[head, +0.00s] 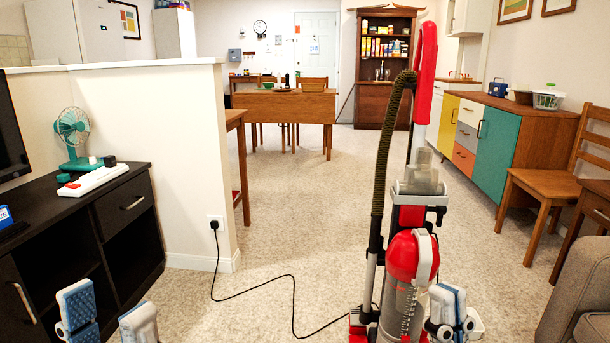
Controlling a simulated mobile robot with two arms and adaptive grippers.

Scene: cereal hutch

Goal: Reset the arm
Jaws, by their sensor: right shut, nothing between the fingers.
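My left gripper (107,312) is at the bottom left, in front of the black cabinet. Its two blue-padded fingers stand apart with nothing between them. My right gripper (451,312) is at the bottom, just right of the lower body of a red and grey upright vacuum cleaner (412,255). Its fingers are together and hold nothing. I cannot tell whether it touches the vacuum. Both arms are mostly below the picture's edge.
The black cabinet (128,200) with a teal fan (73,135) and a white power strip (93,180) stands left. A black cord (270,276) crosses the floor from a wall outlet (215,223). A sofa (582,285) and wooden chair (545,185) are right. The middle floor is open.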

